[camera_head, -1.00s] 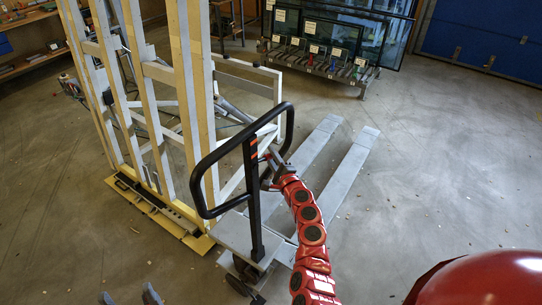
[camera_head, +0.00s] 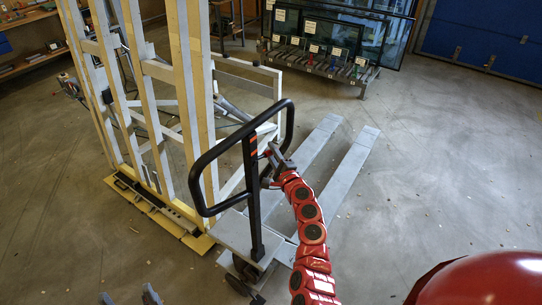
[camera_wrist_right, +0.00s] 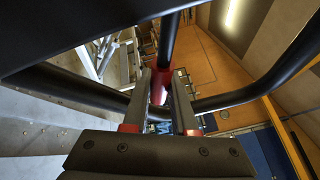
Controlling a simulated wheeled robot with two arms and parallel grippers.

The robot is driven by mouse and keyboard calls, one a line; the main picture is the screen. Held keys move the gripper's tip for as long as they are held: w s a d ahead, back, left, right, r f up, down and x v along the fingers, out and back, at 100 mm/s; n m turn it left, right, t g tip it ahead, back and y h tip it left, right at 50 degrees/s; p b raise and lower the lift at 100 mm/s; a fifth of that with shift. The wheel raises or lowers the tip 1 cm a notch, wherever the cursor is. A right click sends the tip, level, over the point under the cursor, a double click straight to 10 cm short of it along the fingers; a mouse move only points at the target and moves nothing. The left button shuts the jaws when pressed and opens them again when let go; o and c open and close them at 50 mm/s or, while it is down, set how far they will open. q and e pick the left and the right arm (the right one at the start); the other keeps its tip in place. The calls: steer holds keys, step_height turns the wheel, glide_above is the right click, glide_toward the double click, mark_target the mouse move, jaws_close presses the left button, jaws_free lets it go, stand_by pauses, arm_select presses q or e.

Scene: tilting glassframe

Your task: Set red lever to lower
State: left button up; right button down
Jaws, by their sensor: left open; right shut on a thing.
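The black loop handle (camera_head: 205,170) of a pallet truck stands upright in the middle of the head view, with orange-red marks on its post. My right gripper (camera_head: 269,160) is at the right side of this post, inside the loop. In the right wrist view, the gripper (camera_wrist_right: 167,95) is shut on a red lever (camera_wrist_right: 163,68) that runs up between its fingers. In the head view I cannot make out the lever apart from the gripper. My left gripper (camera_head: 128,298) is open and empty at the bottom left edge; only its two grey fingertips show.
The pallet truck's grey forks (camera_head: 345,175) reach away over the concrete floor. A wooden and white frame rack (camera_head: 185,90) on a yellow base stands close on the left. A rack with glass panes (camera_head: 330,65) is at the back. The floor at right is clear.

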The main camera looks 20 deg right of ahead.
step_height(320, 180, up, 6)
steer(key=n+t+y+b, duration=0.1)
steer(key=n+b, duration=0.1)
steer(key=b, duration=0.4)
steer(key=n+t+b, duration=0.1)
steer(key=n+b, duration=0.2)
steer(key=b, duration=0.2)
steer(key=n+t+y+b, duration=0.1)
steer(key=n+b, duration=0.2)
steer(key=b, duration=0.3)
steer(key=shift+r+y+b, duration=0.1)
steer(key=shift+y+b, duration=0.2)
steer(key=shift+a+r+n+b, duration=0.1)
steer(key=shift+r+n+b, duration=0.5)
steer(key=shift+b, duration=0.1)
steer(key=c, duration=0.7)
jaws_free()
steer(key=shift+s, duration=0.1)
steer(key=b+v, duration=0.3)
steer(key=v, duration=1.4)
steer(key=shift+f+b, duration=0.2)
steer(key=shift+b, duration=0.1)
steer(key=shift+d, duration=0.25)
